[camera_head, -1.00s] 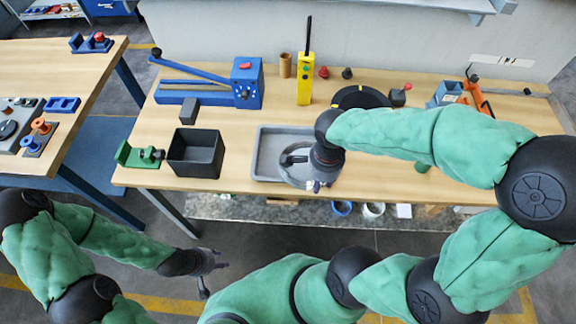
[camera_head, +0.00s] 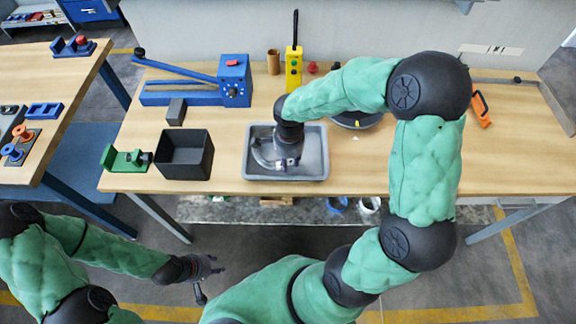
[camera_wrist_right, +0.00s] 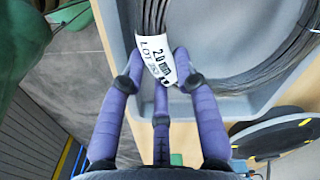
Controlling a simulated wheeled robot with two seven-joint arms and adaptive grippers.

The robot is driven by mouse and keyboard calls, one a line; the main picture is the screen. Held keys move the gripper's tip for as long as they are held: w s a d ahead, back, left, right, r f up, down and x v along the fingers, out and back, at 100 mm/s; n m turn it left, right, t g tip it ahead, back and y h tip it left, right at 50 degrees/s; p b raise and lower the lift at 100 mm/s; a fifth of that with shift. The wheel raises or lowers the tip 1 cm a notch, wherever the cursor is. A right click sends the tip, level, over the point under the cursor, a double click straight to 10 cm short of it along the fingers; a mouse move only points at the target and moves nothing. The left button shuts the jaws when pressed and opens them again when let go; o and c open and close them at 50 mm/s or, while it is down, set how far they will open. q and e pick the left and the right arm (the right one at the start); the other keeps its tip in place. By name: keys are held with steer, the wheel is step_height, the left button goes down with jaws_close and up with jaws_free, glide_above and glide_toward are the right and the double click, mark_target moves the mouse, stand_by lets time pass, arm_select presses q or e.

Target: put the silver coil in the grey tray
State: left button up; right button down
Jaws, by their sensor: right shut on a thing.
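The silver coil (camera_wrist_right: 245,70) is a ring of grey wire with a white printed label (camera_wrist_right: 155,60). My right gripper (camera_wrist_right: 160,88) is shut on the labelled part of the ring. In the head view the gripper (camera_head: 284,163) and coil (camera_head: 261,153) are over the grey tray (camera_head: 315,170), and the coil appears within its rim. The arm hides part of the coil, and I cannot tell whether it touches the tray floor. The tray also shows in the wrist view (camera_wrist_right: 283,92). My left gripper (camera_head: 206,277) is open and empty, in front of the table.
A black open bin (camera_head: 184,160) and a green fixture (camera_head: 125,160) stand left of the tray. A blue lever tool (camera_head: 232,82) and yellow control box (camera_head: 293,70) are behind. A black round plate (camera_head: 357,122) is close to the right. The table's right front is clear.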

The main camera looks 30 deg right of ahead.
steer(key=shift+w+f, duration=0.25)
steer(key=shift+f, duration=0.15)
step_height(320, 180, down, 3)
steer(key=shift+r+b, duration=0.1)
steer(key=shift+b, duration=0.4)
steer(key=shift+r, duration=0.1)
steer(key=c, duration=1.2)
jaws_free()
steer(key=shift+s, duration=0.1)
